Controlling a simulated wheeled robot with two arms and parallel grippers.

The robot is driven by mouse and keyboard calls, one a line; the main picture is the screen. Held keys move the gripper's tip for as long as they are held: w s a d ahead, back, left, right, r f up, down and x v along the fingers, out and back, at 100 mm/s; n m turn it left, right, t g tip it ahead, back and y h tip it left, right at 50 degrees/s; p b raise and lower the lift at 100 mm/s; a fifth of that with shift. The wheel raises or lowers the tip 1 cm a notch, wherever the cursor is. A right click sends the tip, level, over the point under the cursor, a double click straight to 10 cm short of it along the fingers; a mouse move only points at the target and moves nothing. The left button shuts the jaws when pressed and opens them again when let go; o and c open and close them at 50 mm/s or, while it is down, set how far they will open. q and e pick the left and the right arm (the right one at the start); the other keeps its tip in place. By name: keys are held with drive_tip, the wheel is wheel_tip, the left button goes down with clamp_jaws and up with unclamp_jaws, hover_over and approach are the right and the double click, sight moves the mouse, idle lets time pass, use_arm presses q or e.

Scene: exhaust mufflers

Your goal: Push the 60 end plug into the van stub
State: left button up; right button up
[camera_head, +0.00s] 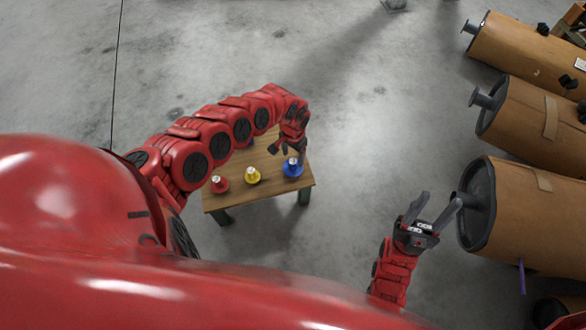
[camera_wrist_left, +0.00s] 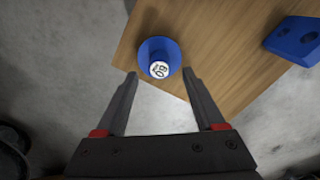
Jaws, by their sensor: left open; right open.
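The 60 end plug is blue with a round flange and a white top marked 60. It stands on the small wooden table in the head view (camera_head: 293,168) and shows in the left wrist view (camera_wrist_left: 158,55). My left gripper (camera_head: 286,151) is open above the table near it. In the left wrist view the plug lies just beyond and between the open fingertips, not gripped. Other mufflers carry a middle stub (camera_head: 481,98) and a far stub (camera_head: 470,27); I cannot tell which is the van's.
A red plug (camera_head: 219,184) and a yellow plug (camera_head: 252,175) stand on the wooden table (camera_head: 235,199), left of the blue one. A blue block with holes (camera_wrist_left: 295,40) lies on it too. Brown mufflers line the right side.

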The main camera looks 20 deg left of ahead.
use_arm(q)
wheel_tip(320, 180, down, 5)
drive_tip(key=b, duration=0.3)
drive_tip(key=shift+f, duration=0.1)
clamp_jaws()
